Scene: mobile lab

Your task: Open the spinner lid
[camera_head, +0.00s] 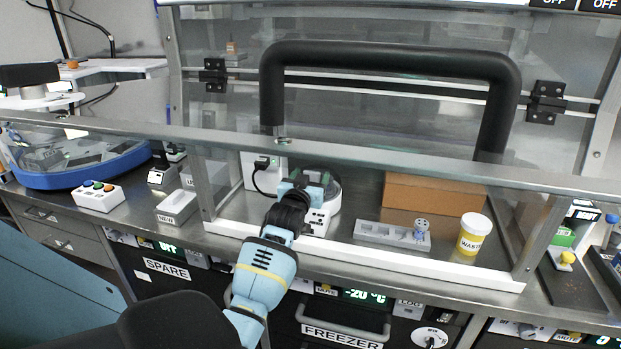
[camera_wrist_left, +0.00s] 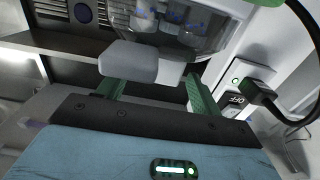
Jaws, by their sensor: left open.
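The spinner (camera_head: 322,218) is a small white device with a rounded clear lid, inside the glass-fronted enclosure. Its clear lid (camera_wrist_left: 205,38) fills the top of the left wrist view, with several tubes under it. The lid looks shut. My left gripper (camera_head: 305,182) is at the spinner's front and hides part of it. In the left wrist view its two green fingers (camera_wrist_left: 155,92) are apart. A pale grey block (camera_wrist_left: 140,62), perhaps the lid's tab, lies just beyond and between the fingertips. I cannot tell whether they touch it. My right gripper is not in view.
A brown box (camera_head: 430,196), a grey rack (camera_head: 375,232) and a yellow-labelled waste jar (camera_head: 473,235) stand right of the spinner. A black plug with its cable (camera_head: 262,164) is behind left. The enclosure's black handle (camera_head: 390,55) and metal rail (camera_head: 400,160) cross above.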

